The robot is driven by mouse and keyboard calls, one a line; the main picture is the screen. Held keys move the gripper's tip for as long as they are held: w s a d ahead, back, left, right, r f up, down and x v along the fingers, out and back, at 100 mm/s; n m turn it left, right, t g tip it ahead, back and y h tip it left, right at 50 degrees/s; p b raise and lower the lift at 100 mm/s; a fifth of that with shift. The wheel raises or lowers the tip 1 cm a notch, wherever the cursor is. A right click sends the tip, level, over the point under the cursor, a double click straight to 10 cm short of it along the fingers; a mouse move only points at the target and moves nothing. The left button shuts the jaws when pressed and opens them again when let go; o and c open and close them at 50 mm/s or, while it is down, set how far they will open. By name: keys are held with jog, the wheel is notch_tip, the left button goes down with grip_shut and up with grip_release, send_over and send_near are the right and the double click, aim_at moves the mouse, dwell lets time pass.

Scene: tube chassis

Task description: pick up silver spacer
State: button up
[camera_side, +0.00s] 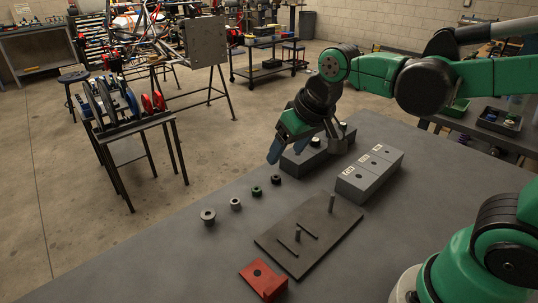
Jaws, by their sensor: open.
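Small round parts with centre holes stand in a slanting row on the grey table. The largest, at the near left end, is a silver one (208,217). A smaller silver-grey one (236,204) stands beside it, then a green one (256,191) and a dark one (276,180). Both grey ones look silver; I cannot tell for certain which is the spacer. My gripper (303,150) is open, above the far part of the table, up and to the right of the row. It partly hides a grey block (299,165). Nothing shows between its fingers.
A labelled grey block (352,187) with holes stands right of the row. A dark plate (285,225) with upright pins lies in the middle. A red bracket (263,280) lies at the front. The table left of the plate is clear around the row.

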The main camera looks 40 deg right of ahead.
jog(key=w+a+f+m+g, duration=0.1)
jog(key=w+a+f+g, duration=0.2)
jog(key=w, duration=0.3)
jog(key=m+g, duration=0.1)
jog(key=g, duration=0.1)
send_over(236, 207)
jog(key=f, duration=0.5)
jog(key=shift+w+d, duration=0.35)
jog(key=shift+d, duration=0.05)
jog(key=shift+w+a+f, duration=0.15)
jog(key=shift+f, duration=3.15)
grip_shut()
